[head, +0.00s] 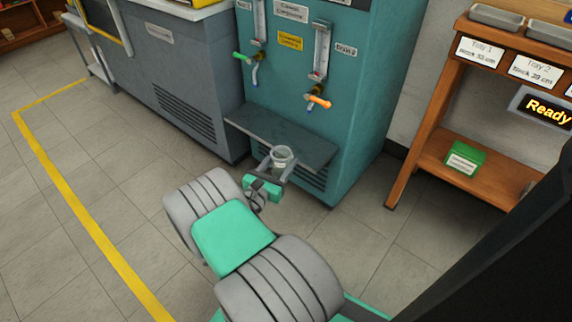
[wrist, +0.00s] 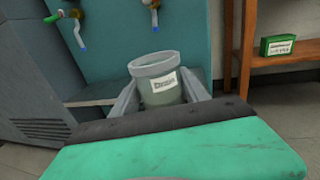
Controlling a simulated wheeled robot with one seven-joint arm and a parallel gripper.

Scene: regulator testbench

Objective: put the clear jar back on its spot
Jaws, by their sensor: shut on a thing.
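The clear jar (head: 282,157) is upright in my gripper (head: 275,168), at the front edge of the grey shelf (head: 262,130) on the teal dispenser. In the wrist view the jar (wrist: 155,80) sits between the two fingers (wrist: 163,100), with a grey rim and a white label that is too small to read. My gripper is shut on it. Whether the jar's base touches the shelf cannot be told. No marked spot for the jar can be made out.
The teal dispenser (head: 290,90) has a green-handled tap (head: 243,57) and an orange-handled tap (head: 319,101) above the shelf. A wooden rack (head: 440,150) on the right holds trays, a "Ready" display (head: 546,108) and a green box (head: 464,158). Open floor lies left, with a yellow line (head: 82,215).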

